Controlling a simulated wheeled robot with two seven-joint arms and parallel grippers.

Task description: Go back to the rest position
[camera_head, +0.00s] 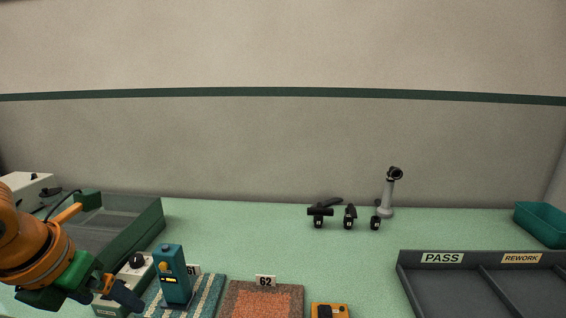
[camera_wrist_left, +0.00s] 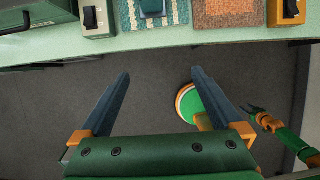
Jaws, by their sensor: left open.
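My left gripper (camera_head: 114,291) comes in at the lower left of the head view, beside the front of the table. In the left wrist view its two dark fingers (camera_wrist_left: 160,98) are wide apart with nothing between them, over the dark floor in front of the table edge. My right gripper is not in the head view. An orange and green arm part of mine shows at the right of the left wrist view, small and hard to read.
A teal device (camera_head: 172,275) stands on a striped sample. A speckled sample (camera_head: 262,300) labelled 62 and a yellow device (camera_head: 329,311) are beside it. A grey tray (camera_head: 412,285) marked PASS and REWORK is right; a teal bin (camera_head: 541,224) is behind. Small black tools (camera_head: 320,212) stand at the back.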

